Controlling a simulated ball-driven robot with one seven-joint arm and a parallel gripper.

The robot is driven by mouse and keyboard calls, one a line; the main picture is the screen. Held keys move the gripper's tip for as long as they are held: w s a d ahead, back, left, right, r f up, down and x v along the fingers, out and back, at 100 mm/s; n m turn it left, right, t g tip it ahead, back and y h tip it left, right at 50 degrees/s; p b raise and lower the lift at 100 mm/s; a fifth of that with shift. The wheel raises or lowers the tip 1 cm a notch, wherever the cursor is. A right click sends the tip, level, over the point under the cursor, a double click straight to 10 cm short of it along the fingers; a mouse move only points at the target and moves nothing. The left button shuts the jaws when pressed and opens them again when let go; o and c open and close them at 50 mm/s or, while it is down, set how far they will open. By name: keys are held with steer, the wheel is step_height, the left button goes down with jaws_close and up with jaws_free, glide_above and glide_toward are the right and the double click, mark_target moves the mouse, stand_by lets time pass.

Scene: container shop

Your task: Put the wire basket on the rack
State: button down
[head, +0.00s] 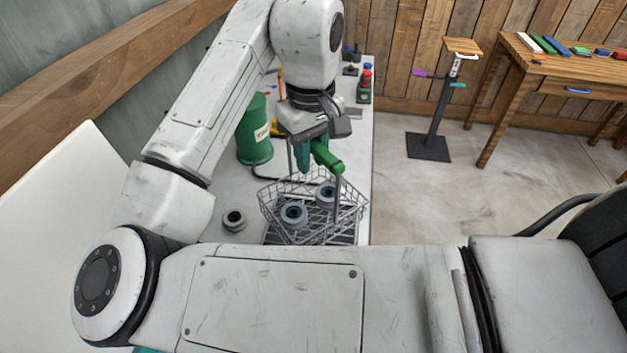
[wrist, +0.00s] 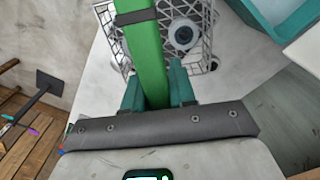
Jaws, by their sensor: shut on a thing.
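The wire basket (head: 268,207) is a grey mesh basket with a green bar handle (head: 327,157). Grey ring-like parts (head: 294,214) are inside it. My gripper (head: 318,148) has teal fingers shut on the green handle. In the wrist view my gripper (wrist: 155,88) grips the handle (wrist: 147,50), with part of the basket (wrist: 112,32) beyond it. A dark slatted surface, apparently the rack (head: 342,239), shows under and through the basket. I cannot tell whether the basket touches it. My arm hides the near side.
A loose grey ring part (head: 234,220) lies on the white bench (head: 225,190), left of the basket. A green canister (head: 254,135) stands behind it to the left. Small bottles (head: 365,85) stand at the back. Open floor lies right of the bench.

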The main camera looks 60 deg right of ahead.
steer(key=shift+f, duration=2.5)
steer(key=c, duration=0.9)
jaws_free()
step_height(320, 180, up, 12)
steer(key=shift+r, duration=0.1)
